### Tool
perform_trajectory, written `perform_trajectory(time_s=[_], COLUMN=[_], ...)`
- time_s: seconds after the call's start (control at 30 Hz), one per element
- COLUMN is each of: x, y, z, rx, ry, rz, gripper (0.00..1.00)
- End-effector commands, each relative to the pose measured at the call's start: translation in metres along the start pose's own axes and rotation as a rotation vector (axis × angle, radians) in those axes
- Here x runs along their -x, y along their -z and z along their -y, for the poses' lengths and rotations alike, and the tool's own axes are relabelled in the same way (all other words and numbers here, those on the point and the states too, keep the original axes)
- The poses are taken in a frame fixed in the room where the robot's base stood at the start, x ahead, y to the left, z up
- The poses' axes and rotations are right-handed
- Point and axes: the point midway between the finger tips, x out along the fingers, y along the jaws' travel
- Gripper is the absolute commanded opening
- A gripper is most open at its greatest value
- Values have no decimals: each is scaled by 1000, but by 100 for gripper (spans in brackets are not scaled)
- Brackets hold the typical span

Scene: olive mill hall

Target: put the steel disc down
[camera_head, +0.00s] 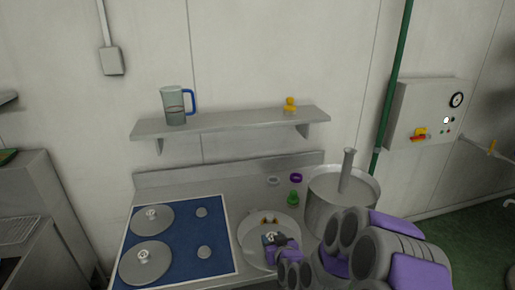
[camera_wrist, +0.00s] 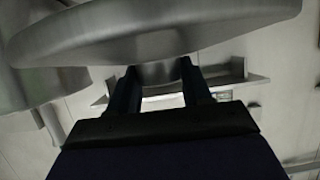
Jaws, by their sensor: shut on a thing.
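My gripper (camera_head: 277,241) is shut on the knob of a steel disc (camera_head: 256,251), at the front of the counter between the blue mat and the pot. In the wrist view the disc (camera_wrist: 150,35) fills the top, its short stem between the two fingers (camera_wrist: 160,88). A pale round surface with small orange-brown spots shows around the gripper in the head view; I cannot tell whether the disc touches anything below. The blue mat (camera_head: 180,237) carries two similar knobbed discs, a far one (camera_head: 160,223) and a near one (camera_head: 138,272), down its left side. Two small grey rounds (camera_head: 202,212) show on its right.
A steel pot (camera_head: 322,212) with an upright cylinder stands close on the right. A green piece (camera_head: 293,198), a purple ring (camera_head: 296,178) and a pale ring (camera_head: 273,181) lie behind. A shelf (camera_head: 230,121) above holds a jug (camera_head: 174,107) and a yellow object (camera_head: 290,105).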

Motion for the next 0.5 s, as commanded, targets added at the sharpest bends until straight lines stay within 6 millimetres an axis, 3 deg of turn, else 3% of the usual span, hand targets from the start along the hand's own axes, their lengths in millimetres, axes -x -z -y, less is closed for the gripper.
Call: perform_trajectory(time_s=[0.03, 0.2, 0.33, 0.5], x=[3, 16, 24, 27], y=[10, 30, 35, 38], z=[-19, -64, -82, -88], rx=[-19, -69, -91, -96], ry=[-50, -177, -228, -249], rz=[-8, -7, -1, 0], gripper=[0, 0, 0, 0])
